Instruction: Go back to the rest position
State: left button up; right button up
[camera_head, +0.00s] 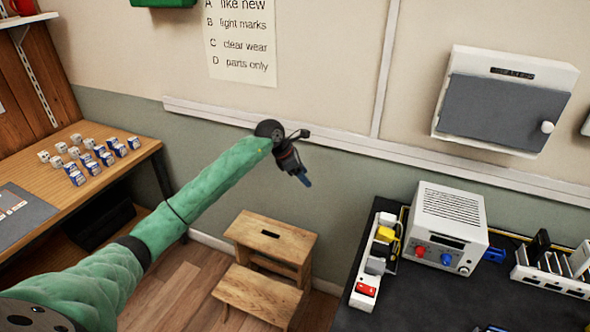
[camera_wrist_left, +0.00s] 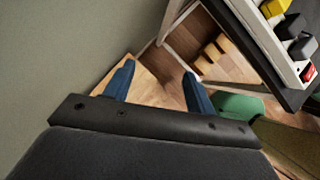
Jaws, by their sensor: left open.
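My left arm, in a green sleeve, reaches out from the lower left in the head view. Its gripper (camera_head: 304,180) hangs in the air near the wall, above and beyond the wooden step stool. In the left wrist view the two blue fingers of the left gripper (camera_wrist_left: 158,85) are apart, with nothing between them but the view of the floor and wood below. My right gripper is in neither view.
A wooden step stool (camera_head: 270,238) stands on the floor between two tables. The dark right table (camera_head: 420,300) holds a white power supply (camera_head: 447,225) and a power strip (camera_head: 367,290). The left wooden table (camera_head: 35,185) holds several small boxes (camera_head: 85,165). A grey-doored wall cabinet (camera_head: 500,108) hangs at right.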

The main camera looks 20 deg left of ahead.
pick_arm(q)
jog(key=shift+w+a+r+n, duration=0.15)
jog(key=shift+w+a, duration=0.2)
jog(key=shift+a, duration=0.55)
jog(key=shift+w+a+f+n, duration=0.15)
jog(key=shift+w+a, duration=0.15)
jog(key=shift+a, duration=0.55)
jog(key=shift+r, duration=0.1)
